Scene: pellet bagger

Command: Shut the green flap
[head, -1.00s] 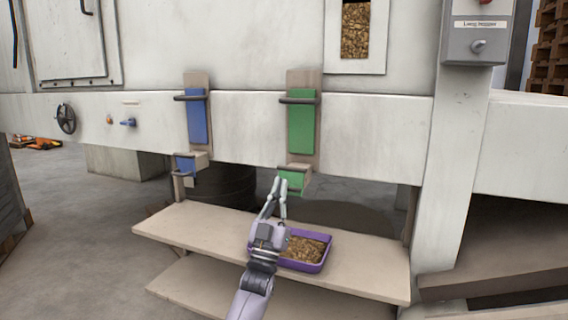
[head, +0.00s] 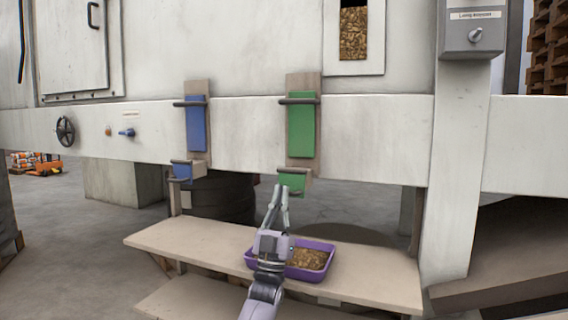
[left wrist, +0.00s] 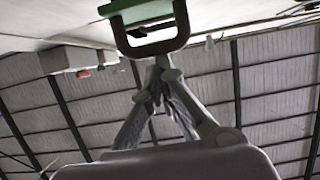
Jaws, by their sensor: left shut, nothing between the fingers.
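The green flap (head: 292,183) sits at the lower end of the green chute and juts out toward me, with a dark bar handle across its top. Its green underside (left wrist: 140,10) and dark handle loop (left wrist: 150,45) show at the top of the left wrist view. My left gripper (head: 280,190) is shut and empty, pointing up just below and in front of the flap. In the left wrist view its fingertips (left wrist: 162,70) are at the lower bar of the handle; whether they touch it I cannot tell. My right gripper is not in view.
A green slide plate (head: 302,125) is above the flap. A blue plate (head: 196,124) and blue flap (head: 183,172) are to the left. A purple tray of pellets (head: 326,247) stands on the shelf (head: 190,240) below, partly behind my left arm.

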